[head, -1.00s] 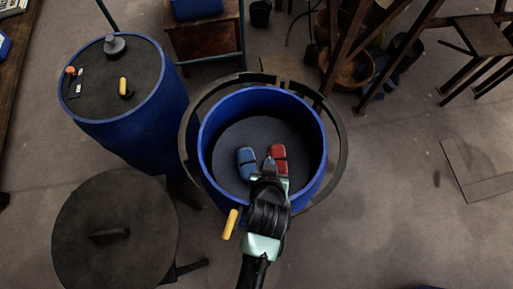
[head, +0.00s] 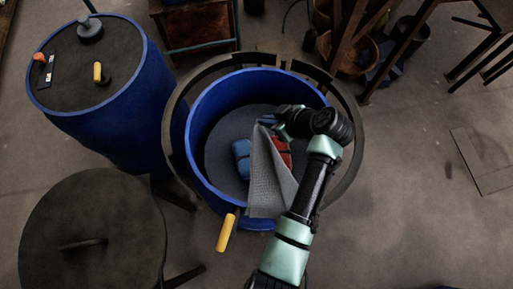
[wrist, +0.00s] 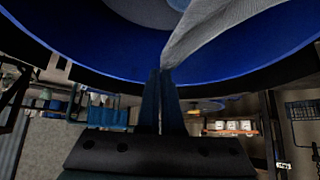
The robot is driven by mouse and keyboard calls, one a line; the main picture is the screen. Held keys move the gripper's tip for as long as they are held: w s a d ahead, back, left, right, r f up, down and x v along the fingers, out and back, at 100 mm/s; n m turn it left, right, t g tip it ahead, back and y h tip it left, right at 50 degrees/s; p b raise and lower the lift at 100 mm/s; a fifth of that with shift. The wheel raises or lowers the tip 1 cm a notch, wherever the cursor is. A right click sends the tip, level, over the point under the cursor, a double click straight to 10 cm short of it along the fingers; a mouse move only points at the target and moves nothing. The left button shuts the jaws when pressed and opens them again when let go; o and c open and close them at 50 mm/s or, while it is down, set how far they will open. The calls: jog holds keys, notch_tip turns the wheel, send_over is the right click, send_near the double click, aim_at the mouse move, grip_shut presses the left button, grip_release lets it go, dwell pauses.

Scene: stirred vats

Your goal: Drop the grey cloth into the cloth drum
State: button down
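The grey cloth (head: 266,182) hangs from my gripper (head: 270,120) over the open blue drum (head: 196,135), which I take for the cloth drum. The cloth's lower end reaches the drum's near wall in the head view; I cannot tell whether it touches. In the wrist view the cloth (wrist: 205,28) runs up from the fingertips (wrist: 163,74), which are shut on it, with the drum's blue wall (wrist: 110,50) behind. Inside the drum lie a blue bundle (head: 241,158) and a red bundle (head: 284,151), the red one partly hidden by cloth and arm.
A dark ring (head: 172,125) surrounds the open drum, and a yellow handle (head: 227,232) stands at its near left. A lidded blue drum (head: 135,110) is at upper left. A round dark lid or table (head: 90,235) is at lower left.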

notch_tip(320, 180, down, 6)
jog(key=b, duration=0.4)
jog(key=shift+b, duration=0.3)
grip_release()
notch_tip(320, 180, up, 6)
jog(key=s+d+g+h+p, duration=0.1)
jog(key=g+h+p, duration=0.1)
jog(key=p, duration=0.8)
jog(key=shift+s+d+g+h, duration=0.2)
jog(key=shift+d+g+h, duration=0.2)
jog(key=shift+h, duration=0.5)
jog(key=shift+r, duration=0.1)
